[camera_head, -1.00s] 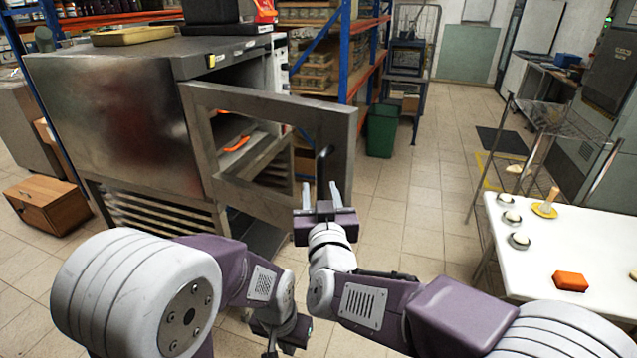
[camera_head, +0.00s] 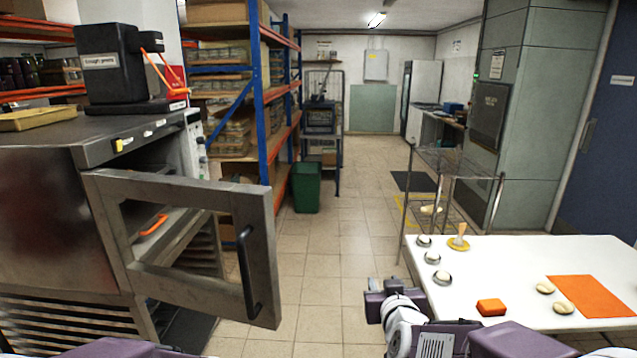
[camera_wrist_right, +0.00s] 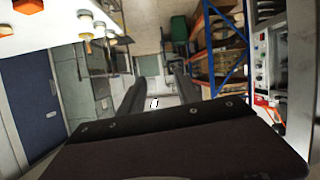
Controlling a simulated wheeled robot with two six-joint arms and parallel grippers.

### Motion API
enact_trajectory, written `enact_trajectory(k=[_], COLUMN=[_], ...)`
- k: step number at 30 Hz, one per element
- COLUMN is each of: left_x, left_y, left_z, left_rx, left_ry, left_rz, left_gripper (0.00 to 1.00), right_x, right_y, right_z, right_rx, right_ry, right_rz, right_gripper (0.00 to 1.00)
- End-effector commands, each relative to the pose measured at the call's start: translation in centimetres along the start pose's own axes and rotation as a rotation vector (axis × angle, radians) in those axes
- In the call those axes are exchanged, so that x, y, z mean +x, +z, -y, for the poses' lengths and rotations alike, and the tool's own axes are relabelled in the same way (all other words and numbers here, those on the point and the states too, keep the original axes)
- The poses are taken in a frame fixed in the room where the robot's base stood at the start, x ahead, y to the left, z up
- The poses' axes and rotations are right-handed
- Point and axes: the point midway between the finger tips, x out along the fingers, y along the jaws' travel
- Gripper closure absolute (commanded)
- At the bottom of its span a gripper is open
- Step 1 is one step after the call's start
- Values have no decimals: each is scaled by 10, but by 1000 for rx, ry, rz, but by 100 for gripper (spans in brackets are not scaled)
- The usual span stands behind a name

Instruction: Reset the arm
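My right gripper (camera_head: 384,284) is low in the middle of the head view, left of the white table. Its two fingers stand apart in the right wrist view (camera_wrist_right: 160,92), with nothing held between them. My left gripper is out of view; only a purple piece of my left arm shows at the bottom edge of the head view.
A steel oven (camera_head: 40,200) stands at left with its framed door (camera_head: 262,215) swung open into the aisle. The white table (camera_head: 400,258) at right holds small round pieces, an orange block (camera_head: 491,307) and an orange mat (camera_head: 590,297). A green bin (camera_head: 306,188) stands farther back. Tiled floor between is clear.

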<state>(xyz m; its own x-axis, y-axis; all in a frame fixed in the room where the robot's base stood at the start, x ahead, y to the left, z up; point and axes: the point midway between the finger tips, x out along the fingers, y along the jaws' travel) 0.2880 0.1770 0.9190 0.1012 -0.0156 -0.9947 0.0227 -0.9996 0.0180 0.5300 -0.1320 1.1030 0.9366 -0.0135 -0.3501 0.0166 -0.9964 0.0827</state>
Motion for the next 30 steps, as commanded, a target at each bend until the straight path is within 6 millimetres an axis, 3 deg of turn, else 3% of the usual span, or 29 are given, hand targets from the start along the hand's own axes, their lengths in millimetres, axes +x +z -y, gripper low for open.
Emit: enact_trajectory(k=[1,2,3,6,10,12,15,30], left_x=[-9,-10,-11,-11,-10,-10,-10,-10], left_y=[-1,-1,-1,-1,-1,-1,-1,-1], left_z=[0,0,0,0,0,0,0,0], left_rx=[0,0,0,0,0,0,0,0], left_ry=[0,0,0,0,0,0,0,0], left_rz=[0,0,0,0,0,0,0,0], left_gripper=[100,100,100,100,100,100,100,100], right_x=[-9,-17,-32,-76,-131,-151,-166,-165], right_y=[37,64,99,173,230,244,252,252], right_z=[-24,-31,-36,-35,-28,-29,-29,-28], right_rx=[14,23,36,54,49,56,86,99], right_ry=[0,-12,-29,-71,-96,-87,-67,-61], right_rz=[149,245,373,665,945,1043,1115,1112], right_gripper=[60,60,60,60,60,60,60,60])
